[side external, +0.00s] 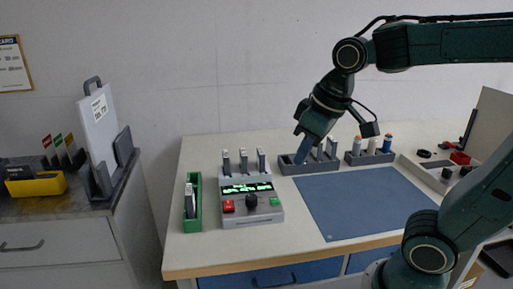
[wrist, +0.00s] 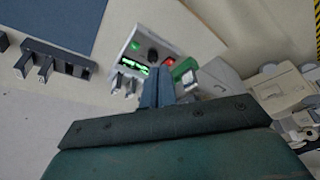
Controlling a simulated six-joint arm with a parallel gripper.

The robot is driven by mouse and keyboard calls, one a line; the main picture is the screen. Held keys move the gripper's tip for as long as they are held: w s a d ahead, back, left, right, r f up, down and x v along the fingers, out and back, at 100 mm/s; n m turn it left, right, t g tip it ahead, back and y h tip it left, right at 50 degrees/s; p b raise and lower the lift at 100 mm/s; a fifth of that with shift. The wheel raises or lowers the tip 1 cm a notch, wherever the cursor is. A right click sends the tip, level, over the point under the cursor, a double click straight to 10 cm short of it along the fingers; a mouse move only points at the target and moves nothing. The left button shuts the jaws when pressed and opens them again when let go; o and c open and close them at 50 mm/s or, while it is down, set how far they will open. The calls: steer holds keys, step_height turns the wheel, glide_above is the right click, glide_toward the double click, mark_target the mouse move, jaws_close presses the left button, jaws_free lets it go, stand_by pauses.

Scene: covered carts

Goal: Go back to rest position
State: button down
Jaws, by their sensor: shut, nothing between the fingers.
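My gripper (side external: 300,157) hangs down from the dark green arm at the back of the table, over the left end of a dark grey rack (side external: 290,169) in the side view. Its blue-grey fingers are together and hold nothing. In the wrist view the closed fingers (wrist: 157,82) point toward a grey control box (wrist: 152,43), and the gripper body fills the bottom. I cannot tell whether the fingertips touch the rack.
The control box (side external: 249,211) with lit display stands left of a blue mat (side external: 366,203). A green holder (side external: 193,220) is at the table's left edge. A second rack (side external: 369,158) and a pale tray (side external: 436,177) stand at right. The mat is clear.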

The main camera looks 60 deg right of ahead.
steer(key=s+f+t, duration=0.1)
steer(key=s, duration=0.6)
steer(key=shift+s+f+m+t, duration=0.3)
steer(key=shift+s+m, duration=0.1)
steer(key=c, duration=2.2)
jaws_free()
